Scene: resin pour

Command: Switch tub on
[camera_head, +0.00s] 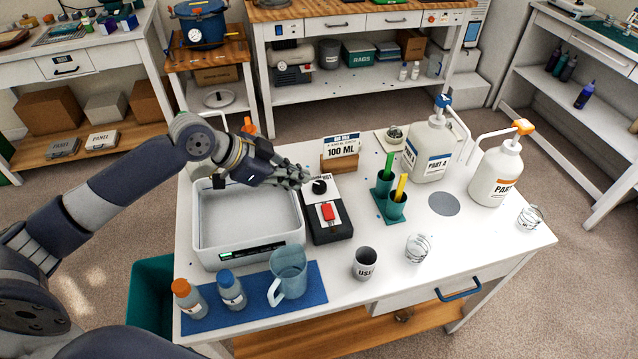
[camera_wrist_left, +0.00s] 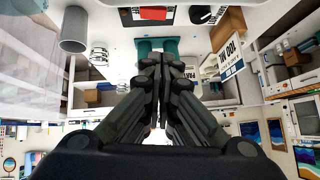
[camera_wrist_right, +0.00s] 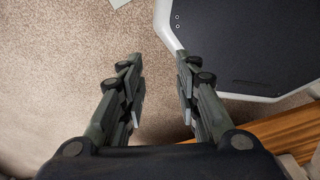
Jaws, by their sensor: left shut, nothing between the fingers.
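The white tub (camera_head: 203,240) stands on the left half of the white table, with a dark strip display (camera_head: 252,250) showing green on its front wall. Right of it is a black-and-white control box (camera_head: 330,232) with a black knob (camera_head: 318,187) and a red switch (camera_head: 327,212). The box's red switch also shows at the top of the left wrist view (camera_wrist_left: 153,13). My left gripper (camera_head: 304,176) is shut and empty, just left of the knob and behind the red switch; contact is unclear. My right gripper (camera_wrist_right: 160,65) is open and empty above the carpet, outside the head view.
A 100 ML sign (camera_head: 341,150) stands behind the box. Right of it are green cups (camera_head: 386,187) and two pump bottles (camera_head: 428,150) (camera_head: 495,175). In front are a jug (camera_head: 288,275), small bottles (camera_head: 190,300) on a blue mat, and a USED cup (camera_head: 365,264).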

